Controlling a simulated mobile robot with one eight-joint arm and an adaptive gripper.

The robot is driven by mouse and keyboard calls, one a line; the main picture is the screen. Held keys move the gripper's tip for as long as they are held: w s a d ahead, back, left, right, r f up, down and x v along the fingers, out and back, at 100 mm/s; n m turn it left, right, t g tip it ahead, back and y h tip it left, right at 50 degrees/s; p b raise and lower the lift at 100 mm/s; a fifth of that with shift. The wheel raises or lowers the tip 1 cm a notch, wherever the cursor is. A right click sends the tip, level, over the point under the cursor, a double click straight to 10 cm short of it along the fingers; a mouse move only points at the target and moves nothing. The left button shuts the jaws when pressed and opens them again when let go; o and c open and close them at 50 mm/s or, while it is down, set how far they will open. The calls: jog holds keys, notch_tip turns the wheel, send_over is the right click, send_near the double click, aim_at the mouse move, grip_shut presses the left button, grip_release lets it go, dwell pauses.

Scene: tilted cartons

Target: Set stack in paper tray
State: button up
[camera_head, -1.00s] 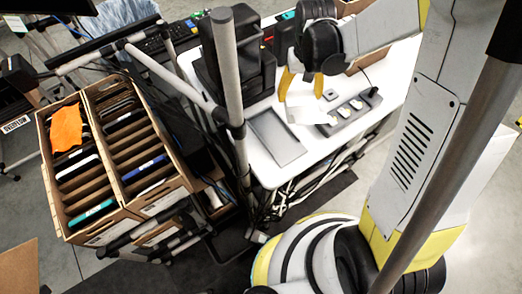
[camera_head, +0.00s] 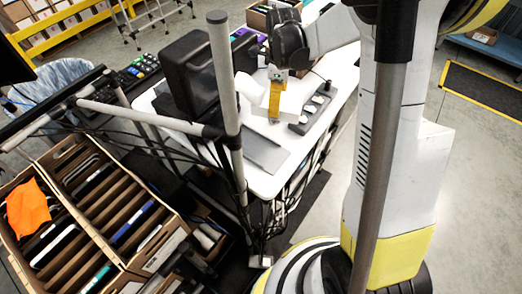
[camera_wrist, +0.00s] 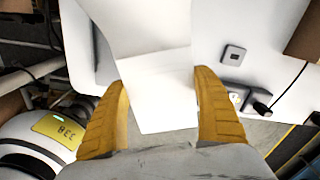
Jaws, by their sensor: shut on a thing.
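My gripper (camera_head: 274,98) is shut on a white paper stack (camera_head: 294,101), holding it above the white table. In the wrist view, the two yellow fingers (camera_wrist: 162,82) stand on either side of the stack (camera_wrist: 158,92). The grey paper tray (camera_head: 266,153) lies on the table, nearer the front edge than the gripper, and looks empty where it shows. I cannot make out the tray in the wrist view; the stack covers much of the middle there.
A black case (camera_head: 188,75) stands left of the gripper. A grey power strip (camera_head: 312,112) lies to its right. A grey upright post (camera_head: 224,75) rises left of the tray. Tilted cartons with dividers (camera_head: 120,215) stand at lower left, one with an orange cloth (camera_head: 32,207).

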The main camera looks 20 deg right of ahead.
jog(key=m, duration=0.2)
jog(key=d+r+m, duration=0.1)
jog(key=shift+w+d+m, duration=0.1)
jog(key=shift+w+m, duration=0.25)
jog(key=shift+m, duration=0.05)
jog(key=shift+s+f, duration=0.15)
jog(key=b, duration=0.3)
send_over(261, 150)
notch_tip(261, 150, down, 7)
jog(key=shift+s+r, duration=0.1)
jog(key=shift+f+b, duration=1.05)
jog(key=shift+f, duration=0.85)
jog(key=shift+f, duration=0.25)
jog(key=o, duration=1.4)
jog(key=shift+r, duration=0.1)
